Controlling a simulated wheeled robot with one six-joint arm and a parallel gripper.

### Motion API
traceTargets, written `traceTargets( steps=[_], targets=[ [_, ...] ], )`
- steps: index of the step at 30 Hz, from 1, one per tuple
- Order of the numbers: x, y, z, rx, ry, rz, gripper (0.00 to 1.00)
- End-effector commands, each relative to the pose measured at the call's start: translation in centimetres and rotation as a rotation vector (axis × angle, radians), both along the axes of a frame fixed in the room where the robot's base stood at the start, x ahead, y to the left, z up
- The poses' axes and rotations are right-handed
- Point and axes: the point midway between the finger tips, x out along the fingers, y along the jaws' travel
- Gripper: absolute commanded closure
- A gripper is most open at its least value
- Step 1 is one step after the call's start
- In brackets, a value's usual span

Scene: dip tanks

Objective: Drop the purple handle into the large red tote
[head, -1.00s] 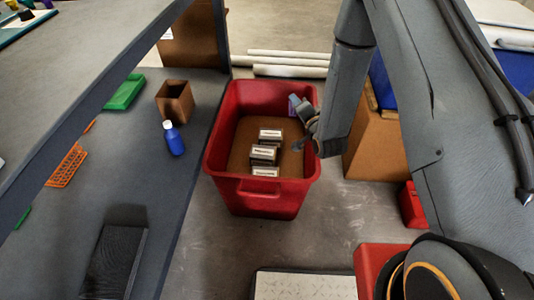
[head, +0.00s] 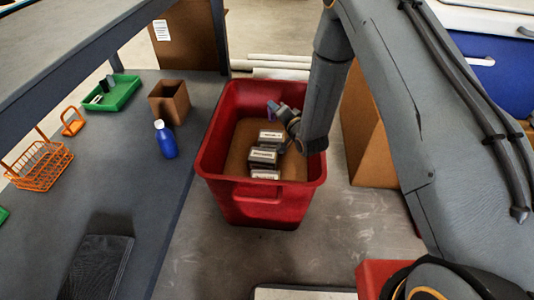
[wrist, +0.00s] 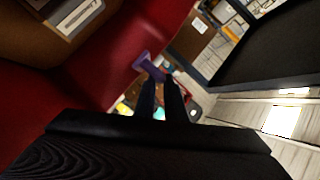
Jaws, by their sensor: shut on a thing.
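The large red tote (head: 265,205) stands on the floor, with a brown bottom and several small labelled boxes (head: 264,157) inside. The purple handle (wrist: 150,66) is held between the fingertips of my gripper (wrist: 160,82) in the wrist view. Only a small bit of purple shows by the gripper in the head view. The tote's red wall (wrist: 95,60) is close beside the handle in the wrist view.
A grey bench on the left holds a blue bottle (head: 165,140), a brown open box (head: 169,102), a green tray (head: 112,93) and an orange basket (head: 40,166). A cardboard box (head: 370,140) stands right of the tote. White tubes (head: 275,66) lie behind it.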

Motion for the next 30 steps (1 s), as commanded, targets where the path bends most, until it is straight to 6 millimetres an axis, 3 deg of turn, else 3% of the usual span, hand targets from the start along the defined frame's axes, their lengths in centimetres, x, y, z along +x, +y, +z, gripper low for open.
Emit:
traceTargets(
  steps=[6, 15, 16, 20, 30],
  targets=[
    [0.0, 0.0, -2.4, -0.001, 0.001, 0.000, 1.00],
    [0.0, 0.0, -2.5, 0.000, 0.001, -0.001, 1.00],
    [0.0, 0.0, -2.5, 0.000, 0.001, -0.001, 0.88],
    [0.0, 0.0, -2.5, 0.000, 0.001, -0.001, 0.68],
    [-0.3, -0.2, -2.5, -0.001, 0.001, -0.001, 0.68]
  ],
)
